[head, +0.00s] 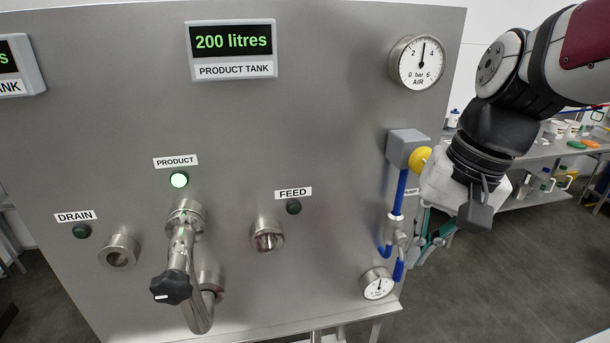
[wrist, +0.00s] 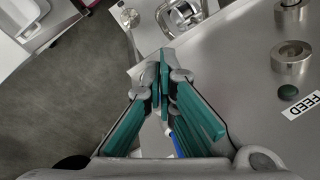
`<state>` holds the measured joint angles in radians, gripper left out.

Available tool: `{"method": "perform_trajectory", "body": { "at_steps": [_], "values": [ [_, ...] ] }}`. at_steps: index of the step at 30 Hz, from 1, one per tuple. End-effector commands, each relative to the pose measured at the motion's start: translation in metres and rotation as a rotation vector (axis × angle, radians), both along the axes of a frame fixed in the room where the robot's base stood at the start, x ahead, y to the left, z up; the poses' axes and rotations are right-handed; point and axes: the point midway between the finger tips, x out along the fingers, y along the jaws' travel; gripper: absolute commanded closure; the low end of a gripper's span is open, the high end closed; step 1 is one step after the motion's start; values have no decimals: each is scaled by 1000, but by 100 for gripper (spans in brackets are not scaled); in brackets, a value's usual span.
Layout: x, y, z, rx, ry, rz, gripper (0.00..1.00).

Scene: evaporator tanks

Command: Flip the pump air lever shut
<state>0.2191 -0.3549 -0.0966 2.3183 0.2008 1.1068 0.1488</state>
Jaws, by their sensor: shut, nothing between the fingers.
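The pump air valve (head: 397,228) is a small metal fitting on the right part of the grey panel, below a blue hose (head: 401,190). A blue piece (head: 399,270) hangs beside it; I cannot tell whether it is the lever or hose. My gripper (head: 418,258) is just right of the valve, its teal fingers pointing down toward the panel. In the wrist view its fingertips (wrist: 163,68) are together with nothing between them. A bit of blue (wrist: 177,143) shows behind the fingers. The lever's position is largely hidden there.
A small gauge (head: 377,284) sits below the valve, and a grey box with a yellow knob (head: 420,159) above it. The AIR gauge (head: 416,62) is at top right. The product pipe with a black knob (head: 171,287) juts out left. A side table (head: 545,152) holds bottles.

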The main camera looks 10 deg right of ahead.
Motion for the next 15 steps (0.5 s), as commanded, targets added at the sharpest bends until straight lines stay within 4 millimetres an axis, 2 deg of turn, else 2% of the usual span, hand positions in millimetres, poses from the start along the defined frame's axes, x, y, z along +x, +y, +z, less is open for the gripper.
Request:
{"method": "perform_trajectory", "body": {
  "at_steps": [3,8,15],
  "values": [
    [8,-20,5,100,95,-163,100],
    [21,-49,3,226,202,-365,100],
    [36,-103,-16,422,360,-672,100]
  ]
}}
